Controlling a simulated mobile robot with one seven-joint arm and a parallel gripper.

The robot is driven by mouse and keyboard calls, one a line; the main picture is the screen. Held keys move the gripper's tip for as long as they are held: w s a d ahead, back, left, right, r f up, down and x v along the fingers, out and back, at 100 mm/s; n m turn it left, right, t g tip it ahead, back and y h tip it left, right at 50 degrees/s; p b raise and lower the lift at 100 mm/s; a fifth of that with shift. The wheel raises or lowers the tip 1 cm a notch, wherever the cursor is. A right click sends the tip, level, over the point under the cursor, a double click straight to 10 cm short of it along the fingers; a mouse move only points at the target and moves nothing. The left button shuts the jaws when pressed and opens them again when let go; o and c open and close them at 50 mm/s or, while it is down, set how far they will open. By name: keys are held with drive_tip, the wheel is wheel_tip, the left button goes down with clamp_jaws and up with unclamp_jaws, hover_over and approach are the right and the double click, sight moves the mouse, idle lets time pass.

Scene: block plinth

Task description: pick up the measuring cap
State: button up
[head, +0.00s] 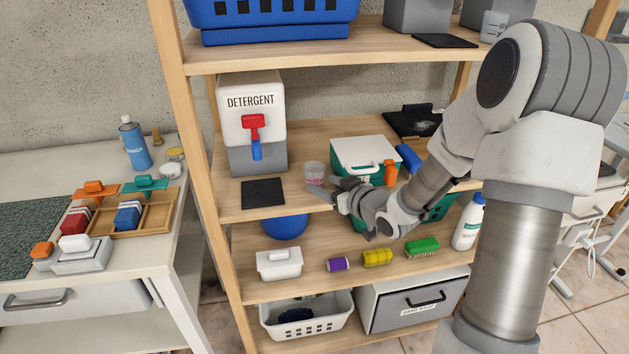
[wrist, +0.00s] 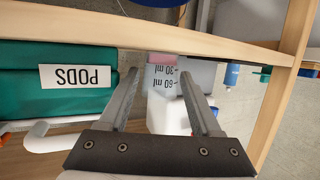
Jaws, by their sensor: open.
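The measuring cap (head: 315,172) is a small clear cup with a pinkish lower part. It stands on the middle shelf board (head: 290,197), between the detergent dispenser and the white-lidded teal box. In the wrist view, which is upside down, the cap (wrist: 162,78) shows its "30 ml" and "60 ml" marks. My gripper (head: 328,191) is open and empty, close to the cap on its near right side. In the wrist view the fingertips of my gripper (wrist: 158,74) appear on either side of the cap. I cannot tell whether they reach around it.
The detergent dispenser (head: 252,120) with a red tap stands left of the cap, behind a dark mat (head: 262,193). The teal box (head: 365,154), labelled PODS in the wrist view (wrist: 75,78), stands close on the right. Another shelf board (head: 390,38) runs above.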

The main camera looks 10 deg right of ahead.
sight(319, 180)
drive_tip(key=b+x, duration=0.1)
drive_tip(key=x, duration=0.3)
drive_tip(key=shift+w+a, duration=0.3)
drive_tip(key=c, duration=1)
drive_tip(key=shift+s+a+r, duration=0.1)
drive_tip(key=shift+r, duration=0.2)
